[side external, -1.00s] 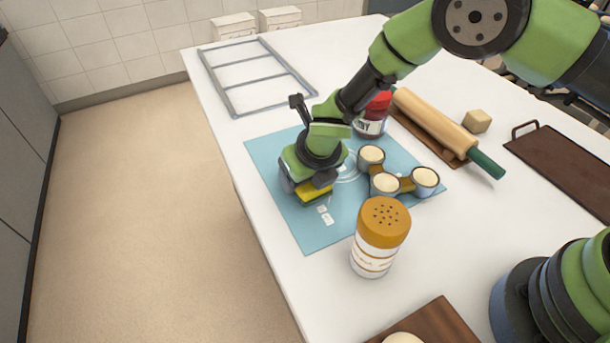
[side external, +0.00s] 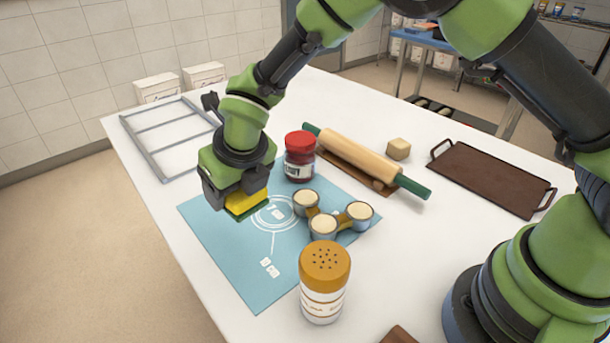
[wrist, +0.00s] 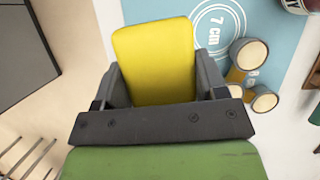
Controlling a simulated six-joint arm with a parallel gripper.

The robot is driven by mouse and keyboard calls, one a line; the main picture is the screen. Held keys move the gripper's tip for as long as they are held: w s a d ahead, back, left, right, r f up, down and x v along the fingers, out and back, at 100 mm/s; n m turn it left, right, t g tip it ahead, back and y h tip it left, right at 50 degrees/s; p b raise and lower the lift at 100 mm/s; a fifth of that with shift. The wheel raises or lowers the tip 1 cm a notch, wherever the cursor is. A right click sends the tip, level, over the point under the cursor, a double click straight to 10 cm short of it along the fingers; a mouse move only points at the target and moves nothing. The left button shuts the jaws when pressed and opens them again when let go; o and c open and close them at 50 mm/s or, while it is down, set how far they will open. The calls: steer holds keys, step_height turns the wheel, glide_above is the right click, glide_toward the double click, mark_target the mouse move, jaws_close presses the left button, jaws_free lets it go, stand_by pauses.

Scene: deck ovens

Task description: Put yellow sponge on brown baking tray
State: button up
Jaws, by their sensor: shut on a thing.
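The yellow sponge (side external: 245,203) has a green underside and is held between the fingers of my gripper (side external: 238,197), above the blue mat. In the wrist view the sponge (wrist: 155,58) sits between both fingers, its broad yellow face showing. My gripper (wrist: 160,85) is shut on it. The brown baking tray (side external: 490,178) lies flat at the right of the table, with dark handles at both ends. Its surface is bare. My gripper is well to the left of the tray.
Between sponge and tray stand a red-lidded jar (side external: 299,157), joined cups (side external: 323,226), a rolling pin (side external: 365,160) on a board and a beige block (side external: 398,149). A shaker (side external: 325,280) stands in front. A wire rack (side external: 168,135) lies at the back left. The blue mat (side external: 245,262) is partly clear.

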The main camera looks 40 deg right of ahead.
step_height(320, 180, up, 6)
steer(key=shift+f, duration=0.1)
steer(key=w+d+m+g+h, duration=0.2)
steer(key=d+m, duration=0.7)
steer(key=d, duration=2)
steer(key=m+g+h, duration=0.3)
steer(key=m, duration=0.7)
glide_above(468, 162)
steer(key=a, duration=0.1)
step_height(468, 162, down, 16)
steer(key=shift+a+r, duration=0.1)
steer(key=shift+r, duration=0.15)
